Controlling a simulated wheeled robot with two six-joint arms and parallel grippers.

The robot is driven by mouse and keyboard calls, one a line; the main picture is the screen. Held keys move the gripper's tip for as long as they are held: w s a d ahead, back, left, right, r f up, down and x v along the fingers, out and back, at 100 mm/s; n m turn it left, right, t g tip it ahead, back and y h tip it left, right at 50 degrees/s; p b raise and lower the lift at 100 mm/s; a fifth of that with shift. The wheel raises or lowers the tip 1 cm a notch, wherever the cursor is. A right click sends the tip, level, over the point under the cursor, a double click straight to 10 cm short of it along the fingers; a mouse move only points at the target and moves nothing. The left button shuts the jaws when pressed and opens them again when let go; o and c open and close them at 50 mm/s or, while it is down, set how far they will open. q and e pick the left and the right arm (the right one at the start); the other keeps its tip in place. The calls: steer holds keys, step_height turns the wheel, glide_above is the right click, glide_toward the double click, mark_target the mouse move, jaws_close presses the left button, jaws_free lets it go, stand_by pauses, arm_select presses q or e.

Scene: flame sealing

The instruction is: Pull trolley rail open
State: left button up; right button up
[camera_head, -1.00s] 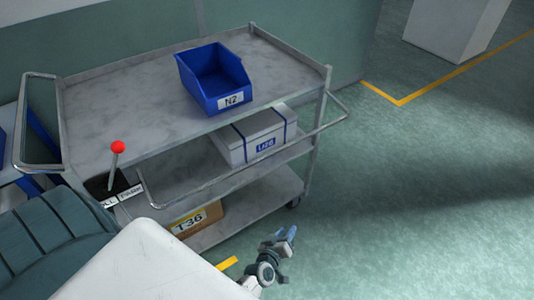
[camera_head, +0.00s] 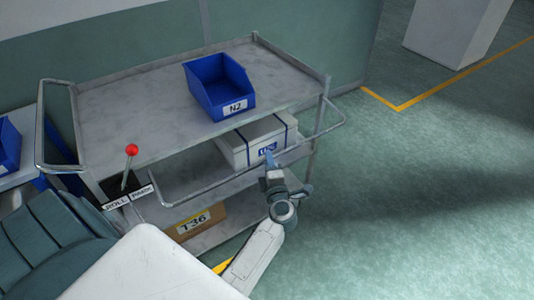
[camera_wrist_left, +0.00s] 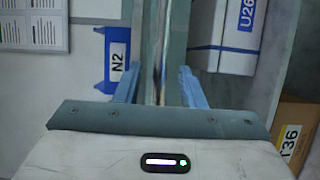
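The grey metal trolley (camera_head: 130,80) stands ahead with its shelves facing me. Its tubular rail (camera_head: 312,136) runs along the open front at middle-shelf height, and in the left wrist view it shows as an upright bright bar (camera_wrist_left: 160,45). My left gripper (camera_head: 270,160) is at the rail, right of its middle, in front of the white box. In the left wrist view my left gripper (camera_wrist_left: 155,75) is open, with the rail between its two blue-grey fingers. I cannot tell if either finger touches it. My right gripper is not in view.
A blue bin labelled N2 (camera_head: 216,88) stands on the top shelf. A white box (camera_head: 245,144) sits on the middle shelf and a cardboard box T36 (camera_head: 200,222) on the bottom. A red-knobbed lever (camera_head: 131,152) stands at left. Floor at right (camera_head: 420,190) is clear.

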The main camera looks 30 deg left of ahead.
arm_select(q)
steer(key=x, duration=0.3)
steer(key=shift+w+a, duration=0.3)
jaws_close()
